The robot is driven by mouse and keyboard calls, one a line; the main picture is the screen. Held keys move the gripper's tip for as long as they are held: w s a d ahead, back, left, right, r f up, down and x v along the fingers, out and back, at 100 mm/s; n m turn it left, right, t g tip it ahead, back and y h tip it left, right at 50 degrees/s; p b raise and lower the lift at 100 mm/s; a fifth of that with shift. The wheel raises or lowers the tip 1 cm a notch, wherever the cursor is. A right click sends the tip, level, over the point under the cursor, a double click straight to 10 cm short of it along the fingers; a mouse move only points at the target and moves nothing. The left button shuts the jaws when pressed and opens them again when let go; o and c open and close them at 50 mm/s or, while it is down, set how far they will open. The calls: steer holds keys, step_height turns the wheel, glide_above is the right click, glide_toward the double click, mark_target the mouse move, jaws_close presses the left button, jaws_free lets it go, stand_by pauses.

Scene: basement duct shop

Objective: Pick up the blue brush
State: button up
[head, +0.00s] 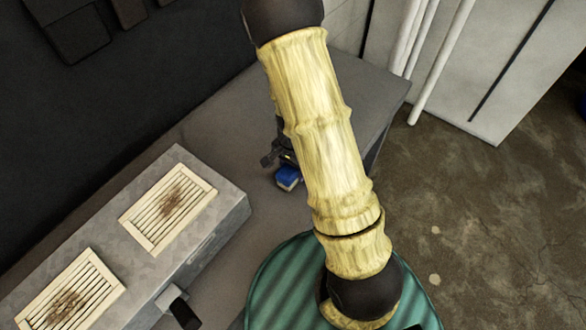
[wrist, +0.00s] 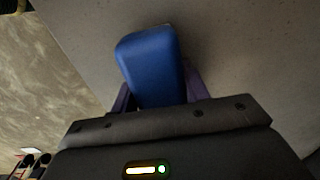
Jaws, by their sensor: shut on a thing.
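The blue brush (head: 288,177) shows in the head view just left of my arm, over the grey bench top. In the wrist view the blue brush (wrist: 151,64) stands out beyond my gripper, between its two dark fingers. My gripper (wrist: 157,92) is shut on the blue brush. In the head view my gripper (head: 283,166) is mostly hidden behind my yellow arm. The lower part of the brush is hidden by the gripper body. I cannot tell whether the brush touches the bench.
A grey metal duct box (head: 215,205) with two slatted, rust-stained vents (head: 168,208) stands left on the grey bench (head: 240,150). White pipes (head: 440,65) and a pale cabinet (head: 510,70) stand at the back right. The concrete floor (head: 490,220) at right is open.

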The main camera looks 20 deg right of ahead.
step_height(320, 180, up, 10)
steer(key=shift+r+p, duration=0.1)
steer(key=shift+p, duration=0.7)
steer(key=o, duration=0.5)
steer(key=c, duration=0.3)
steer(key=shift+c, duration=0.2)
